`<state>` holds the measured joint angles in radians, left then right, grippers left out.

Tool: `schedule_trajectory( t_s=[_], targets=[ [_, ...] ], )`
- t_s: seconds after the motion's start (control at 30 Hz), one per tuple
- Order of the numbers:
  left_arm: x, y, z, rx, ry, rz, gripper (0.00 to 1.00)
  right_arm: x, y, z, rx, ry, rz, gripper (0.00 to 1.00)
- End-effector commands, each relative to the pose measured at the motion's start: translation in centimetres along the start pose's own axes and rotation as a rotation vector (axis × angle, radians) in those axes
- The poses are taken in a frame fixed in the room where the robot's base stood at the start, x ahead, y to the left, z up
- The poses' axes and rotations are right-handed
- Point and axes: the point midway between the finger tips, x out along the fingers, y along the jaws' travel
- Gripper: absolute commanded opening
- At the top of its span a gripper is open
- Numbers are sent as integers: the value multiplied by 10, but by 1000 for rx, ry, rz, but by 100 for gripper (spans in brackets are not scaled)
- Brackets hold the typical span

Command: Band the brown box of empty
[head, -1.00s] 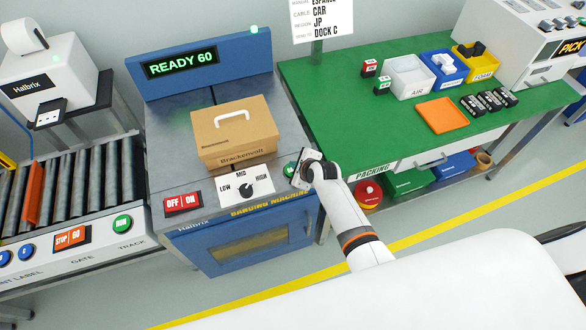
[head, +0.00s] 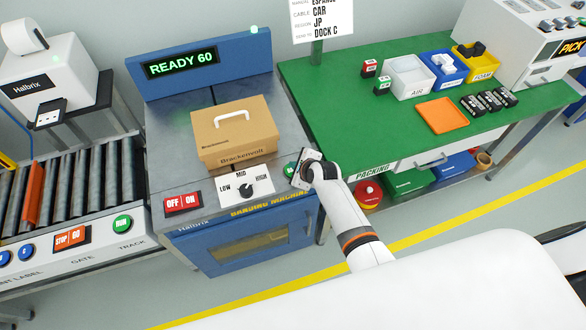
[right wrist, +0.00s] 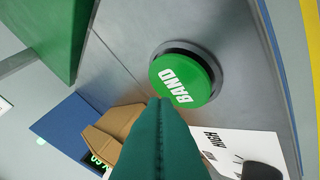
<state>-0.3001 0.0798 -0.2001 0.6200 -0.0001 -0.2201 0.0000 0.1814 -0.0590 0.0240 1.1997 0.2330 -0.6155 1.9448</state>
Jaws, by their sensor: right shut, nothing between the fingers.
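The brown box (head: 236,131), with a white handle on its closed lid and the word Brackenvoll on its front, sits on the banding machine's grey top (head: 172,120). No band shows around it. The machine's display (head: 181,63) reads READY 60. My right gripper (head: 297,176) is at the machine's front right corner, beside the green BAND button (head: 289,170), which it partly hides in the head view. In the right wrist view, the shut fingers (right wrist: 160,105) point at the near edge of the BAND button (right wrist: 186,80); I cannot tell whether they touch. My left gripper is not in view.
The LOW-MID-HIGH dial (head: 245,189) and the red OFF/ON switch (head: 183,203) are on the machine's front edge. A roller track (head: 75,185) lies left. A green packing table (head: 340,100) with bins and an orange tray (head: 442,115) stands right.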

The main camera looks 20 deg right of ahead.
Motion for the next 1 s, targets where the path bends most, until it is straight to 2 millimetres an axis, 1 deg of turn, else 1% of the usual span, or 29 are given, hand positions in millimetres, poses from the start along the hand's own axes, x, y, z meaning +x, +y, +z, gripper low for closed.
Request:
schedule_trajectory(
  t_s=[0.37, 0.67, 1.0],
  targets=[
    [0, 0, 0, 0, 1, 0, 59, 0, 0, 0, 0, 0, 0, 0],
    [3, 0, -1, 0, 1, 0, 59, 6, -4, 4, 0, 1, -1, 0],
    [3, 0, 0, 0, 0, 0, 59, 6, -4, 4, 0, 0, 0, 0]
  ],
)
